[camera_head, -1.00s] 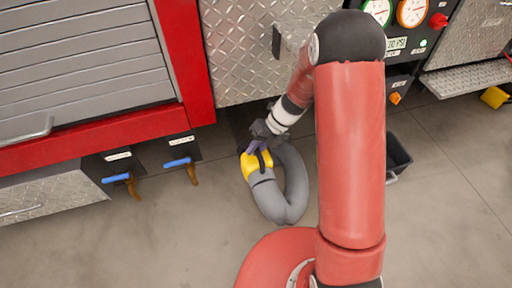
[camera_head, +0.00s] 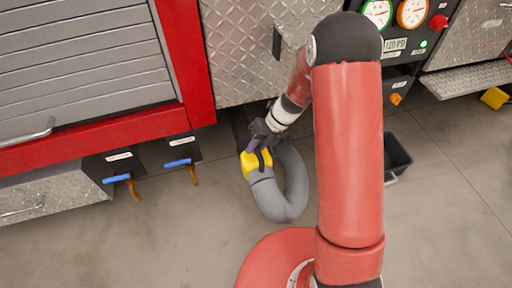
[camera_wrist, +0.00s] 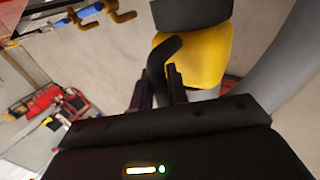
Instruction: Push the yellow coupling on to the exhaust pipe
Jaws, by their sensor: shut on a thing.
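The yellow coupling (camera_head: 249,165) is on the end of a grey hose (camera_head: 269,198), low by the truck's lower edge. It fills the upper middle of the wrist view (camera_wrist: 205,55), with a curved black handle (camera_wrist: 158,62) on its side. My gripper (camera_head: 260,146) is shut on this handle; its dark fingers show in the wrist view (camera_wrist: 160,88). A short grey tubular piece (camera_wrist: 203,94) shows beyond the coupling's far rim. I cannot tell whether it is the exhaust pipe or whether the coupling is around it. In the head view the pipe is hidden in shadow and behind my gripper.
The hose loops beside my arm on the floor side. Blue-handled valves (camera_head: 118,178) (camera_head: 178,163) stick out at left under the red-framed shutter. A dark bin (camera_head: 397,157) stands right of my arm. The floor (camera_head: 130,245) at front left is clear.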

